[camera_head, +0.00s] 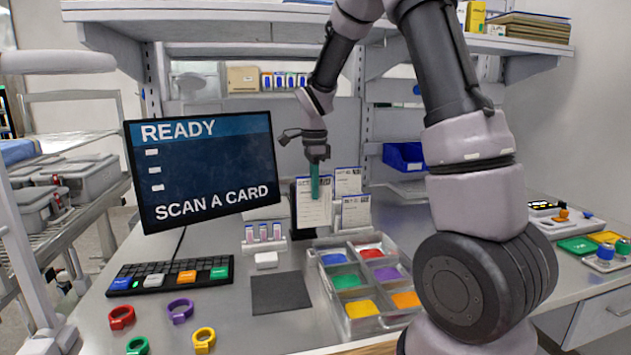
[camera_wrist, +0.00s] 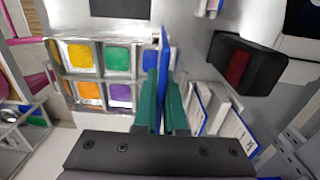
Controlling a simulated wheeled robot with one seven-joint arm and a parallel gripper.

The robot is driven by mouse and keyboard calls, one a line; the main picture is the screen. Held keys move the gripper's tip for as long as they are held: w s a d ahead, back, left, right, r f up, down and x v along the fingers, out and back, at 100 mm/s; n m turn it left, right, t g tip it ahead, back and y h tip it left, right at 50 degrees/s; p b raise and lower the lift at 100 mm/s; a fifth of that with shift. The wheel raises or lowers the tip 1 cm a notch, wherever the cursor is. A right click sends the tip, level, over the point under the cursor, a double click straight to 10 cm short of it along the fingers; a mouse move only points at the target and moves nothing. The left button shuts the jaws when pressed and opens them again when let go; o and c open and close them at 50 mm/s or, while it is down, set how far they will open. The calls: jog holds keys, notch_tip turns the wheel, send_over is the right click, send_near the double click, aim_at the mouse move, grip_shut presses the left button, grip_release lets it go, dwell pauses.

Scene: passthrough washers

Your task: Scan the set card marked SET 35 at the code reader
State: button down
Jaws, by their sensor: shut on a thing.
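My gripper (camera_head: 315,180), with green fingers, is shut on a white card (camera_head: 313,208) and holds it upright above the bench. In the wrist view the card (camera_wrist: 163,70) shows edge-on as a thin blue strip between the fingers (camera_wrist: 163,105). Its set number is too small to read. The code reader (camera_wrist: 243,64), a black box with a dark red window, stands apart from the card, to its upper right in the wrist view. In the head view the reader is mostly hidden behind the held card. Other white cards (camera_head: 355,211) stand just right of the held one.
A tray (camera_head: 345,328) with coloured compartments stands in front of the cards, beside a dark mat (camera_head: 282,293). The monitor (camera_head: 203,170) reads "READY" and "SCAN A CARD". A keyboard (camera_head: 170,276) and coloured rings (camera_head: 180,310) lie at the left. A small vial rack (camera_head: 263,238) stands nearby.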

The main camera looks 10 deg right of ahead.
jog(key=shift+w+f, duration=0.55)
jog(key=shift+f, duration=0.35)
jog(key=shift+w+f, duration=0.5)
jog(key=shift+f, duration=0.35)
jog(key=shift+w+f, duration=0.55)
jog(key=shift+f, duration=0.35)
